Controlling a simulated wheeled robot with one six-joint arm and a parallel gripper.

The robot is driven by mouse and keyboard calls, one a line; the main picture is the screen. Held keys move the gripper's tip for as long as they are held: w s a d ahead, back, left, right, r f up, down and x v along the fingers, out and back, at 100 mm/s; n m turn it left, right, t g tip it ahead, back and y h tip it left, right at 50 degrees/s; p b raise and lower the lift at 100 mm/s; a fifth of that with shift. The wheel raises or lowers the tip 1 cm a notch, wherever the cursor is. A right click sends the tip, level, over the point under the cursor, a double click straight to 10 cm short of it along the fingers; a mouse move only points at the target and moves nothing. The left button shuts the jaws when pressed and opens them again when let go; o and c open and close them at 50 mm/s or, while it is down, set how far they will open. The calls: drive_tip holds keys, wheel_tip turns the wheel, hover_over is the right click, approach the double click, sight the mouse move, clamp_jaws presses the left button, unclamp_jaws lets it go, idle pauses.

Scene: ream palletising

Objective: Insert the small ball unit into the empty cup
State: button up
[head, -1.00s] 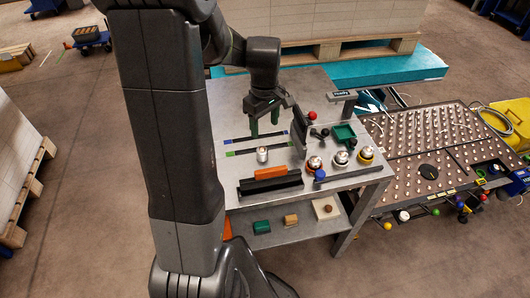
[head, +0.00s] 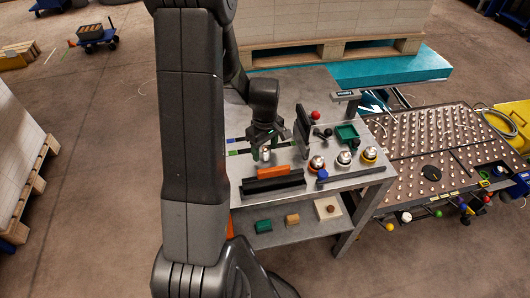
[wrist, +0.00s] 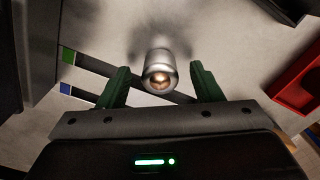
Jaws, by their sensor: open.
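The small ball unit (wrist: 160,75), a silver cylinder with a shiny ball in its end, stands on the grey bench in the wrist view. It also shows in the head view (head: 265,155), partly hidden by my gripper. My gripper (head: 264,147) is open, with its green fingers on either side of the unit and a gap on both sides. Three silver-topped units with coloured bases, orange (head: 317,163), white (head: 344,158) and yellow (head: 369,155), stand at the bench's right. I cannot tell which cup is empty.
A ball-transfer table (head: 430,150) adjoins the bench.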

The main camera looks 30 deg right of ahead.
drive_tip(key=c, duration=1.1)
